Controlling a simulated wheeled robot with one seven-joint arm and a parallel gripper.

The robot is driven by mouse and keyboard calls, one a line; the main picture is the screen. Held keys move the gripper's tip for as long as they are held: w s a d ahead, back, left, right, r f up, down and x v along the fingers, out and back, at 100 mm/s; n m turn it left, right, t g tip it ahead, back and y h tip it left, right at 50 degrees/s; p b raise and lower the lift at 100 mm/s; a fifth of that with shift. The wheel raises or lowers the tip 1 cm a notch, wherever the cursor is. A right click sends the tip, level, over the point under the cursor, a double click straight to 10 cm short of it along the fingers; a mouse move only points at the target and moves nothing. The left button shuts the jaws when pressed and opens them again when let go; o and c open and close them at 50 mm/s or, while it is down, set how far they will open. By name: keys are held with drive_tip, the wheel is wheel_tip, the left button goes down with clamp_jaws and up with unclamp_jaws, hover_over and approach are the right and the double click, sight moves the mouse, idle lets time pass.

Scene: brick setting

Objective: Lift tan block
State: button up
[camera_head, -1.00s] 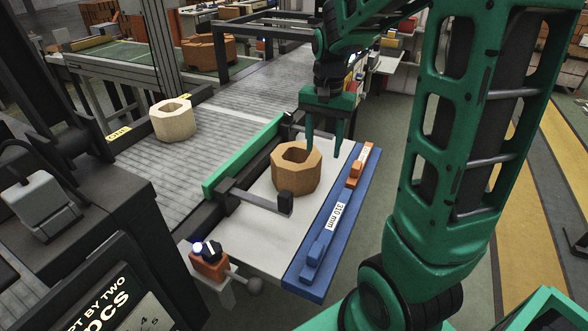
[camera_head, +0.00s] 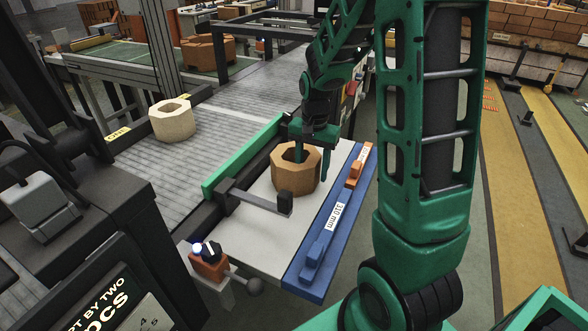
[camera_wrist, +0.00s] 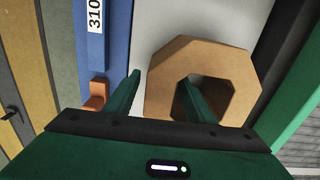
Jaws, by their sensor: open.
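The tan block (camera_head: 293,181) is an eight-sided ring with a hole through its middle. It stands on the white plate (camera_head: 262,236) beside the conveyor. My green gripper (camera_head: 311,168) is open and lowered at the block's far right side. In the wrist view, one finger of the gripper (camera_wrist: 160,95) is over or in the hole and the other is outside the ring. The block's right wall (camera_wrist: 172,72) lies between the fingers. I cannot tell how deep the finger goes or whether either touches.
A dark stop bar (camera_head: 255,200) lies in front of the block. A green rail (camera_head: 240,160) runs along its left, a blue rail (camera_head: 336,215) with orange pieces along its right. A paler ring block (camera_head: 172,120) sits on the conveyor (camera_head: 190,160).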

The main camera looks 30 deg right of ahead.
drive_tip(key=shift+f, duration=0.95)
clamp_jaws()
drive_tip(key=shift+w+r, duration=0.1)
drive_tip(key=shift+w, duration=0.05)
idle(0.6)
